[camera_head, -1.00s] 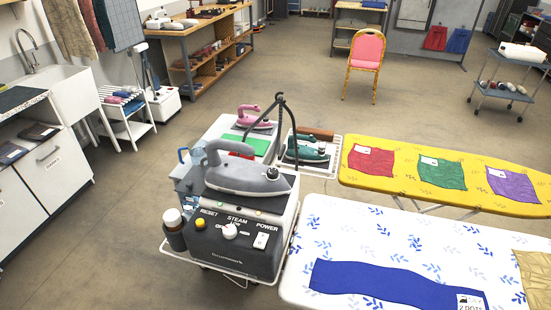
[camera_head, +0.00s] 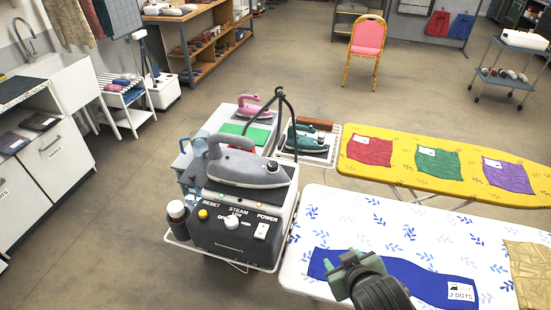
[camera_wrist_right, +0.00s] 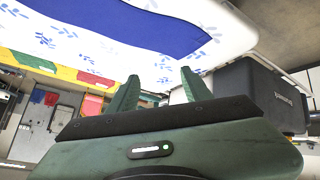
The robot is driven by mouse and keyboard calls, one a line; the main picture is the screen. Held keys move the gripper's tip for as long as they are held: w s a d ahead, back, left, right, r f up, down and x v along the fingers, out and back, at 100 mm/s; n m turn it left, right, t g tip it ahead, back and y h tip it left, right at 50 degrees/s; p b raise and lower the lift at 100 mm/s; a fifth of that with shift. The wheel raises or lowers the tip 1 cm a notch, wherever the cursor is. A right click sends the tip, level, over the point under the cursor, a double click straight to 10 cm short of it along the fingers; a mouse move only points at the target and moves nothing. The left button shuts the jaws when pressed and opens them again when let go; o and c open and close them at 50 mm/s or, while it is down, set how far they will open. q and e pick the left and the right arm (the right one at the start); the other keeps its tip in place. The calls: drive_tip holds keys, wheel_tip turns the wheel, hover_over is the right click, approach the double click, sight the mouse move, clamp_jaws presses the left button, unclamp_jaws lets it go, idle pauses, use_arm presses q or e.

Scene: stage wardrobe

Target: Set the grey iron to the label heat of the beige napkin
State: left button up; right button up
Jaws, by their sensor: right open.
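The grey iron (camera_head: 246,168) rests on top of a dark steam station (camera_head: 235,238) with RESET, STEAM and POWER controls: a yellow button (camera_head: 203,215), a white knob (camera_head: 232,222) and a white switch (camera_head: 262,231). The beige napkin (camera_head: 528,272) lies on the white, blue-leafed ironing board (camera_head: 330,208) at the right edge, partly cut off; no label shows on it. My right gripper (camera_head: 344,264) is above the board, over the blue napkin and right of the station. The right wrist view shows its two fingers (camera_wrist_right: 160,88) apart and empty. My left gripper is not in view.
A blue napkin (camera_head: 423,281) has a label (camera_head: 460,291) reading "2 DOTS". A yellow board (camera_head: 425,178) behind holds red, green and purple napkins. Pink (camera_head: 254,107) and teal (camera_head: 305,140) irons stand behind the station. Floor left of the station is clear.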

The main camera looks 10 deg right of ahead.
drive_tip(key=w+a+r+n+t, duration=0.3)
drive_tip(key=w+r+t, duration=0.4)
drive_tip(key=w+r, duration=0.6)
drive_tip(key=w+a+r+n+t+y, duration=0.2)
drive_tip(key=a+r+n+t+y, duration=0.15)
drive_tip(key=r, duration=0.25)
drive_tip(key=w+a+r+n+t+y, duration=0.2)
drive_tip(key=a+r+n, duration=0.2)
drive_tip(key=r, duration=0.3)
drive_tip(key=s+a+r+n+g+y, duration=0.2)
drive_tip(key=a+r+n+g+y, duration=0.4)
drive_tip(key=a+n+y, duration=0.55)
drive_tip(key=s+a+n+g+y, duration=0.1)
drive_tip(key=a+n+g+y, duration=0.15)
drive_tip(key=n+g, duration=0.35)
drive_tip(key=s+a+n+g+y, duration=0.1)
drive_tip(key=a+n+g, duration=0.25)
drive_tip(key=n, duration=0.45)
drive_tip(key=n+g+h, duration=0.3)
drive_tip(key=n+h, duration=0.3)
drive_tip(key=h, duration=1)
approach(273, 164)
drive_tip(key=p+x, duration=0.3)
drive_tip(key=x, duration=0.4)
drive_tip(key=shift+w+a+f+p, duration=0.1)
drive_tip(key=shift+a+f+p, duration=0.05)
drive_tip(key=shift+f+p, duration=0.2)
